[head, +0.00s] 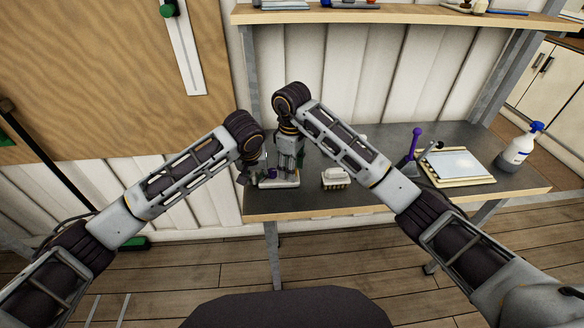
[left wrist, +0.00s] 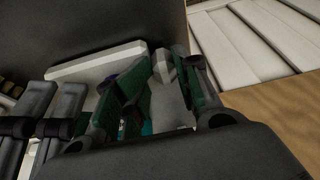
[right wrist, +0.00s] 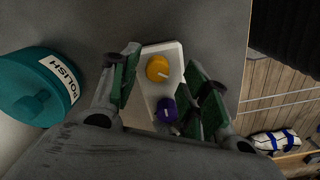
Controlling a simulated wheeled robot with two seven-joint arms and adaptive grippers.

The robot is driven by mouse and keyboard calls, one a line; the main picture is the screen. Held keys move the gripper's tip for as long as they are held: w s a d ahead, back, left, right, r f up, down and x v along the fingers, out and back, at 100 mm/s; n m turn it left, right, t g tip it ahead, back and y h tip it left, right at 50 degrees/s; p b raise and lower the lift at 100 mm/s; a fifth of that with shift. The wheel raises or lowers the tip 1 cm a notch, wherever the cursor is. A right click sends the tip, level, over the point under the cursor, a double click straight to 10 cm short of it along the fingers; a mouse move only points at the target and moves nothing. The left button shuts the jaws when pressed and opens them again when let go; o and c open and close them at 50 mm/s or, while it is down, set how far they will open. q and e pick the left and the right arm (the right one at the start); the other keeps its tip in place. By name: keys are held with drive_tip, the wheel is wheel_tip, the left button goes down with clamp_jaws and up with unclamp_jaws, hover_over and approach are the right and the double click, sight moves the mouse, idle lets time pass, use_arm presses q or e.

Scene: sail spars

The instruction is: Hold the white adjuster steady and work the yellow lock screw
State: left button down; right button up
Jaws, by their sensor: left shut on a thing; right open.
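The white adjuster (right wrist: 148,91) is a pale plate on the grey bench top. The yellow lock screw (right wrist: 158,68) and a purple knob (right wrist: 167,110) sit on it in the right wrist view. In the head view the adjuster (head: 280,183) lies at the bench's left end, partly covered by my grippers. My left gripper (head: 250,175) is shut on the adjuster; its green-padded fingers show in the left wrist view (left wrist: 163,88). My right gripper (right wrist: 165,85) is open above the adjuster, with one finger on each side and the yellow screw in view between them. The left wrist view hides the screw.
A teal polish tin (right wrist: 38,88) stands close by my right gripper. A white ribbed block (head: 335,179) lies right of the adjuster. A purple-handled tool (head: 413,143), a board (head: 455,167) and a spray bottle (head: 518,150) stand farther right. A shelf (head: 400,17) runs above.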

use_arm(q)
drive_tip(key=shift+s+f, duration=0.15)
drive_tip(key=shift+f, duration=0.3)
use_arm(e)
drive_tip(key=shift+s+r, duration=0.15)
drive_tip(key=shift+r, duration=3.45)
use_arm(q)
drive_tip(key=c, duration=0.9)
unclamp_jaws()
drive_tip(key=shift+a, duration=0.1)
drive_tip(key=shift+r, duration=0.2)
drive_tip(key=shift+r, duration=0.5)
use_arm(e)
drive_tip(key=shift+w, duration=0.2)
use_arm(q)
drive_tip(key=v, duration=1.1)
